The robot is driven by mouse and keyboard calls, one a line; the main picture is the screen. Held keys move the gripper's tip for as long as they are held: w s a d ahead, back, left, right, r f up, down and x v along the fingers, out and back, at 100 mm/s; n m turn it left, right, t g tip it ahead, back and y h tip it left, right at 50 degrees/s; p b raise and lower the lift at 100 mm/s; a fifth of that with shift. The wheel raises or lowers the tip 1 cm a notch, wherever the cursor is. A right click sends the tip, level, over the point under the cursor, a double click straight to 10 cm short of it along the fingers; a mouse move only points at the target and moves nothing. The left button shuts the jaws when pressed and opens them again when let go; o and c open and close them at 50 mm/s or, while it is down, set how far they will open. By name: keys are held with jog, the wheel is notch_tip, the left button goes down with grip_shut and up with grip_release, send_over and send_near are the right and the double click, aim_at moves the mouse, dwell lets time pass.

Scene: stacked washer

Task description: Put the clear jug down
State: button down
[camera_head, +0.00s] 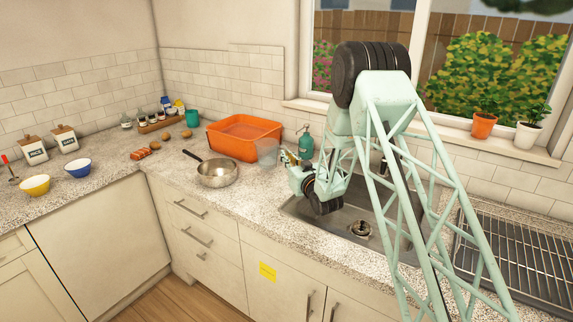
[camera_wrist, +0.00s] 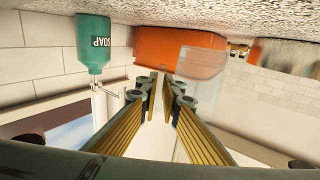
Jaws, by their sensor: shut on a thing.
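The clear jug (camera_head: 267,152) is see-through and faint, just left of my gripper (camera_head: 289,158) and in front of the orange tub in the head view. It also shows in the wrist view (camera_wrist: 203,62), which is upside down, just beyond the fingertips (camera_wrist: 163,80). My gripper is shut on the jug at its near side; the exact part gripped is hard to make out. The jug looks roughly upright, at or close above the counter (camera_head: 262,197). Whether its base touches the counter I cannot tell.
The orange tub (camera_head: 243,137) stands behind the jug. A metal pan (camera_head: 217,173) sits to the left. A green soap bottle (camera_head: 306,143) stands behind my gripper. The sink (camera_head: 350,215) lies to the right. Counter between pan and sink is clear.

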jog(key=shift+f+b, duration=0.35)
jog(key=shift+f, duration=1.35)
jog(key=shift+f, duration=0.1)
jog(key=c, duration=2.9)
grip_release()
jog(key=shift+o, duration=0.2)
jog(key=shift+p+v, duration=0.4)
jog(key=shift+v, duration=3.35)
